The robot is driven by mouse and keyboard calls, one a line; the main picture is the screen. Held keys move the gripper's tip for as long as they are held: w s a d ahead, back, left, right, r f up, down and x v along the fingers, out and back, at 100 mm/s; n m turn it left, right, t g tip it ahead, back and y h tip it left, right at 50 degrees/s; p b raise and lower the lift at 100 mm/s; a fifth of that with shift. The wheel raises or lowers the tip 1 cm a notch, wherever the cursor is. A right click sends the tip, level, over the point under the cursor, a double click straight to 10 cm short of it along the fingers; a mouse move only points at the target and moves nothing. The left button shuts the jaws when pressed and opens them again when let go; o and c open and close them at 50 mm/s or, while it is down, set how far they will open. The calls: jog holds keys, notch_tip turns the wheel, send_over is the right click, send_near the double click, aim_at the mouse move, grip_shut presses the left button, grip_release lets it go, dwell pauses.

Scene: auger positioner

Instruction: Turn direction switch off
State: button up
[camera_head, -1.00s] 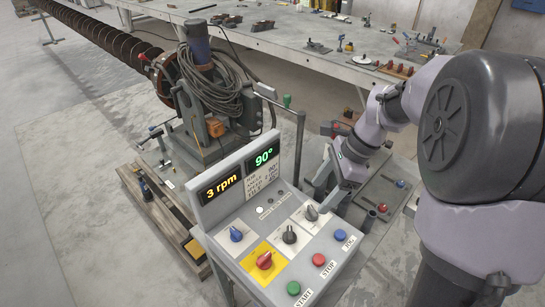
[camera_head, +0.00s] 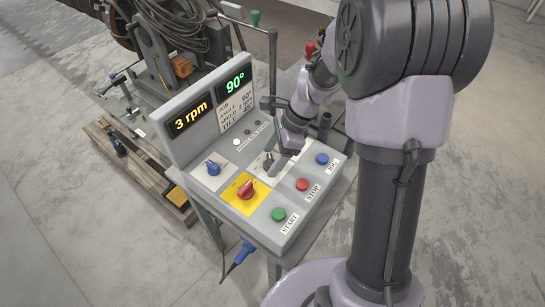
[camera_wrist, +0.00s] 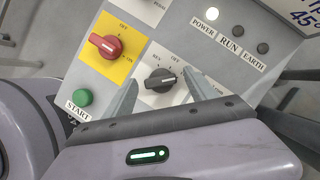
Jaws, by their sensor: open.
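The direction switch is a black knob (camera_wrist: 160,80) on a white plate in the wrist view. Its labels REV and OFF show above it; the right label is hidden by a finger. The knob's white mark points to the right, away from OFF. My gripper (camera_wrist: 160,77) is open, with one finger on each side of the knob; I cannot tell if either touches it. In the head view my gripper (camera_head: 279,153) is over the control panel (camera_head: 290,230) and partly hides this knob.
Close by are the red knob (camera_wrist: 105,45) on its yellow plate, turned toward ON, and the green START button (camera_wrist: 82,97). The blue knob (camera_head: 212,168), red STOP button (camera_head: 302,185) and blue button (camera_head: 321,158) also stand up from the panel. The POWER lamp (camera_wrist: 212,13) is lit.

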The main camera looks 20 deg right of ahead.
jog(key=c, duration=1.4)
jog(key=shift+r, duration=0.1)
jog(key=n+p, duration=0.1)
jog(key=p, duration=0.1)
jog(key=n+g+p, duration=0.1)
jog(key=n+p, duration=0.1)
jog(key=shift+w+r+n, duration=0.15)
jog(key=shift+n, duration=0.15)
jog(key=n+g+p, duration=0.1)
jog(key=n+p, duration=0.1)
jog(key=n+g+p, duration=0.1)
jog(key=n+p, duration=0.1)
jog(key=n, duration=0.1)
jog(key=shift+w+h, duration=0.1)
jog(key=shift+h, duration=0.2)
jog(key=shift+f, duration=0.2)
jog(key=o, duration=1.4)
